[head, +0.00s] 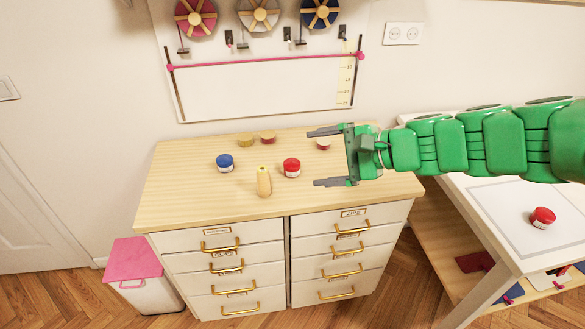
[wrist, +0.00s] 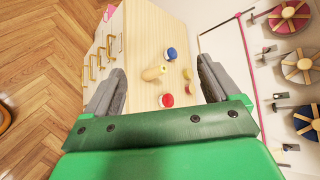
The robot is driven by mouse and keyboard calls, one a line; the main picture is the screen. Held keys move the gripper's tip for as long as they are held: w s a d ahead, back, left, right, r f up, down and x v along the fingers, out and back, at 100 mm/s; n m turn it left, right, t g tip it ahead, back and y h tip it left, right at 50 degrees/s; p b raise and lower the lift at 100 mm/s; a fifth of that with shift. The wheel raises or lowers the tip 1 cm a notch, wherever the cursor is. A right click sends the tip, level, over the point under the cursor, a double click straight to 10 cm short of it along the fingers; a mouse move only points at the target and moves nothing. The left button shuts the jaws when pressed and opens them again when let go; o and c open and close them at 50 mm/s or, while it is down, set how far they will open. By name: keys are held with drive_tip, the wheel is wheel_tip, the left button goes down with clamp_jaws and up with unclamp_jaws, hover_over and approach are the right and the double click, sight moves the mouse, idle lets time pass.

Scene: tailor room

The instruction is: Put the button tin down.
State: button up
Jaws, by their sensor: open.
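Another small red-and-white one (head: 323,144) shows between the fingers in the head picture, apparently on the top. I cannot tell which is the button tin.
A pale yellow bottle-shaped thing (head: 263,181) stands near the front of the top. The front left of the top is clear. A white table (head: 480,200) on the right bears another red-lidded jar (head: 542,217). A pink-lidded bin (head: 135,262) stands at left.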

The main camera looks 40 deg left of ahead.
drive_tip(key=w+a+f+m+t+y, duration=0.1)
drive_tip(key=w+a+f+m+y, duration=0.1)
drive_tip(key=w+a+m, duration=0.45)
drive_tip(key=m+t, duration=0.4)
drive_tip(key=m, duration=0.3)
hover_over(298, 167)
drive_tip(key=s+d, duration=0.4)
drive_tip(key=d, duration=0.1)
wheel_tip(298, 167, down, 14)
drive_tip(key=f+m, duration=0.1)
drive_tip(key=f, duration=0.1)
drive_tip(key=w+f+m+h, duration=0.1)
drive_tip(key=f, duration=0.2)
drive_tip(key=w+a+f+m, duration=0.1)
drive_tip(key=f, duration=0.2)
drive_tip(key=shift+t, duration=0.3)
drive_tip(key=shift+w+a+f+h, duration=0.15)
drive_tip(key=shift+a+f, duration=0.15)
drive_tip(key=shift+a, duration=0.25)
drive_tip(key=shift+w+a+f+h, duration=0.15)
drive_tip(key=shift+a+f, duration=0.15)
drive_tip(key=shift+a, duration=0.2)
drive_tip(key=shift+w+a+f, duration=0.25)
drive_tip(key=shift+w+a, duration=0.15)
drive_tip(key=shift+a, duration=0.25)
drive_tip(key=shift+w+a+f, duration=0.3)
drive_tip(key=shift+a+f, duration=0.15)
drive_tip(key=shift+a, duration=0.15)
drive_tip(key=shift+x, duration=1.05)
drive_tip(key=shift+r, duration=0.1)
